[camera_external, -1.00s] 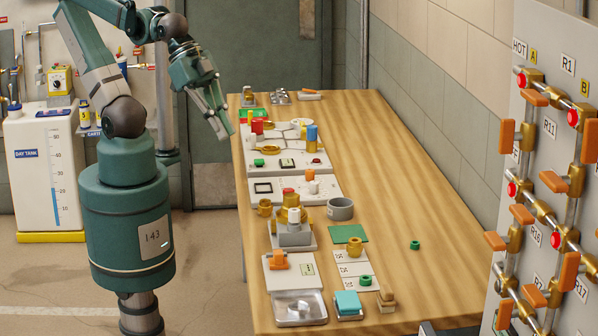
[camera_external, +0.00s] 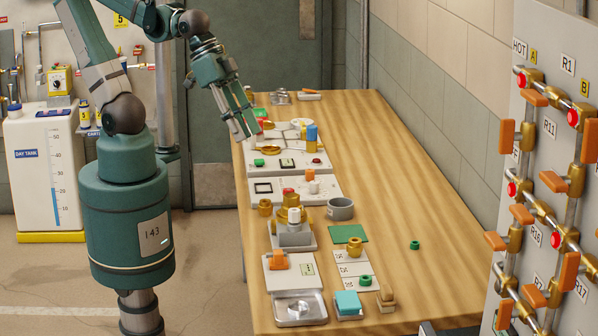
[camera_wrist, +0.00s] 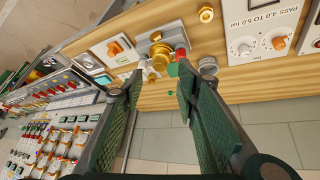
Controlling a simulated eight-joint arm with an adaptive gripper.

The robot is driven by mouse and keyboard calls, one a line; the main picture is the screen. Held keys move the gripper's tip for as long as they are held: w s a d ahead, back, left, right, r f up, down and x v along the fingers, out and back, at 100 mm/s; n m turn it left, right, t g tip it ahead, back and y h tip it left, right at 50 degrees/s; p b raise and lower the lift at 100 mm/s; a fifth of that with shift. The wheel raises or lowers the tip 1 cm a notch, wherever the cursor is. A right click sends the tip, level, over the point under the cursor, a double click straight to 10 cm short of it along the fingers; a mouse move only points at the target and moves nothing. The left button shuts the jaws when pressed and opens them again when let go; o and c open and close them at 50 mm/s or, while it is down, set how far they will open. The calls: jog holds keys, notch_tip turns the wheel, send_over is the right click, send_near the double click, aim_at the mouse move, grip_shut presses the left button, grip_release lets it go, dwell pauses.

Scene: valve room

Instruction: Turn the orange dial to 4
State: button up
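In the wrist view, an orange dial (camera_wrist: 280,43) sits beside a white dial (camera_wrist: 245,49) on a white panel (camera_wrist: 262,22) at the upper right. Its setting is too small to read. Another orange knob (camera_wrist: 115,48) is on a white plate at the upper left. That plate's orange knob also shows in the external view (camera_external: 278,260). My gripper (camera_external: 247,136) is above the left edge of the table, toward its far part. Its fingers are apart and empty. In the wrist view my gripper (camera_wrist: 150,80) is clear of both orange parts.
A brass valve assembly (camera_external: 292,214) stands mid-table, with a grey ring (camera_external: 340,209) nearby. A metal tray (camera_external: 300,308) and teal block (camera_external: 347,302) are at the near end. The table's right side (camera_external: 420,200) is mostly clear. A valve wall (camera_external: 545,180) stands at the right.

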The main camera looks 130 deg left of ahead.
jog(key=w+a+f+n+g+p, duration=0.1)
jog(key=w+a+f+n, duration=0.1)
jog(key=a+n, duration=0.4)
jog(key=n+g+p, duration=0.4)
jog(key=n+g, duration=0.1)
jog(key=n, duration=0.9)
send_near(310, 170)
jog(key=shift+w+d+f+h, duration=0.25)
jog(key=shift+w+f+h, duration=0.05)
jog(key=shift+w+f, duration=0.1)
jog(key=shift+s+a+f+n, duration=0.4)
jog(key=shift+s+a+f, duration=0.05)
jog(key=shift+a, duration=0.1)
jog(key=shift+f, duration=0.2)
jog(key=shift+f, duration=3.65)
jog(key=shift+c, duration=0.2)
jog(key=c, duration=0.8)
